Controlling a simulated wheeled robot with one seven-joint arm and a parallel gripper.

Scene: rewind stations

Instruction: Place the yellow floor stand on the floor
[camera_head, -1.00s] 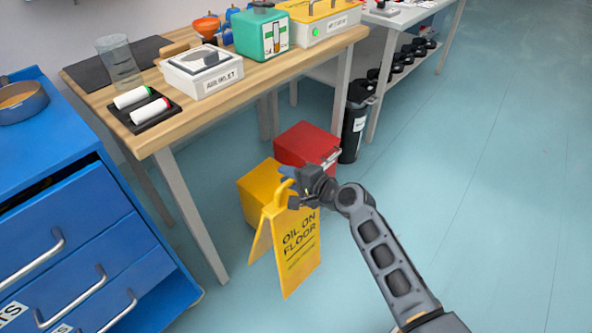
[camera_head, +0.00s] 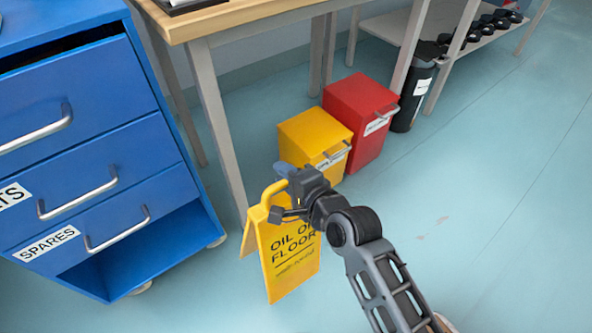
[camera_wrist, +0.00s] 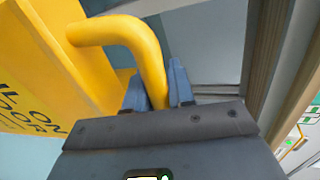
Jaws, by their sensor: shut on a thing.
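The yellow floor stand (camera_head: 289,265) is an A-frame sign with black "OIL ON FLOOR" lettering and a looped top handle. My gripper (camera_head: 283,184) is shut on that handle. In the wrist view the handle passes between the blue fingertips of my gripper (camera_wrist: 158,85), and the stand's yellow panel (camera_wrist: 60,60) fills the left side. The stand hangs upright with its legs a little spread. I cannot tell whether its lower edge touches the floor. Part of the sign's top is hidden behind my gripper.
A blue drawer cabinet (camera_head: 100,120) stands at the left. A workbench leg (camera_head: 222,125) is behind the stand. A yellow bin (camera_head: 310,140), a red bin (camera_head: 355,110) and a black bin (camera_head: 412,95) stand further back. The teal floor (camera_head: 480,220) at the right is mostly clear.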

